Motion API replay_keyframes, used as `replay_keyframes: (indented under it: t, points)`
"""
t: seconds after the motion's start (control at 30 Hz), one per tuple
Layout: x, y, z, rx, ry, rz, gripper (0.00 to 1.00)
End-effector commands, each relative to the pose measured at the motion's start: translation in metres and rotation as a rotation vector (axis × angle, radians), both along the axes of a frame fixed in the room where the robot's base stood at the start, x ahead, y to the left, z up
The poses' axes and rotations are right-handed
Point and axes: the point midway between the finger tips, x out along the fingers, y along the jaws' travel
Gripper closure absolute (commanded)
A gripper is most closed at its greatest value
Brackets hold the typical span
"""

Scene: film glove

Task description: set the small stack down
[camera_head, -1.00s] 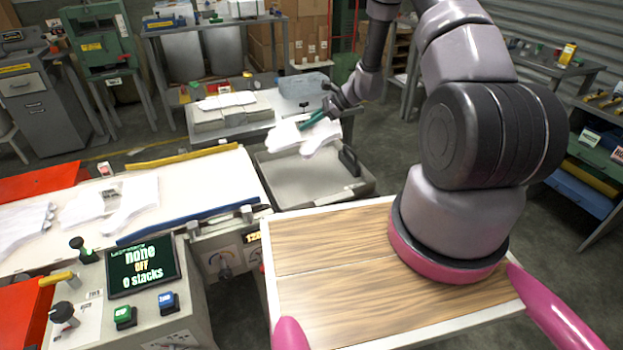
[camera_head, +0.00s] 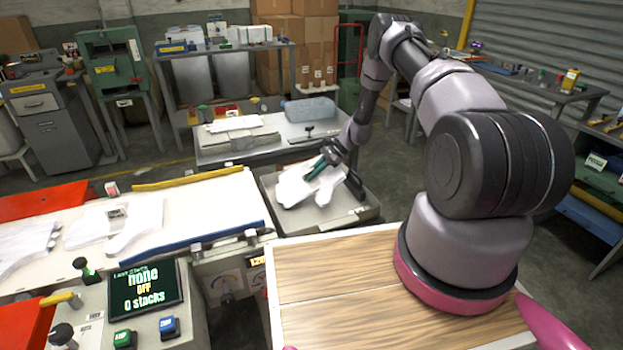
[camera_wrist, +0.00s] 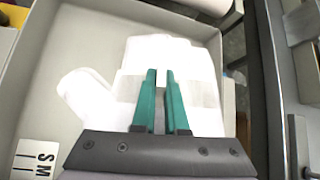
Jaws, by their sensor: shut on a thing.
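A small stack of white film gloves (camera_head: 297,187) is at my gripper, over the grey tray (camera_head: 350,216) at the end of the conveyor. My gripper (camera_head: 318,170) has teal fingers and is shut on the stack. In the wrist view the fingers (camera_wrist: 160,95) lie over a pale band across the white gloves (camera_wrist: 185,60). The gloves show inside the outline of the tray (camera_wrist: 30,95), with a thumb pointing left. I cannot tell whether the stack touches the tray floor. A label with "SM" (camera_wrist: 36,158) shows at the tray's lower left.
The white conveyor (camera_head: 180,205) with more gloves (camera_head: 137,222) lies left of the tray, edged by a blue rail (camera_head: 190,243). A screen (camera_head: 146,286) reads "none", "OFF", "0 stacks". A grey table (camera_head: 285,130) stands behind the tray.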

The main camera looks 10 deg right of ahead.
Motion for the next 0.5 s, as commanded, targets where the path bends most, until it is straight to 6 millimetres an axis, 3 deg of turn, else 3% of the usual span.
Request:
replay_keyframes:
  t: [0.1, 0.47, 0.5]
  points:
    - [0.0000, 0.0000, -0.0139, 0.000, 0.000, 0.000, 1.00]
    - [-0.0003, 0.0002, -0.0180, 0.000, 0.000, 0.000, 1.00]
    - [-0.0004, 0.0001, -0.0178, 0.000, 0.000, 0.000, 0.78]
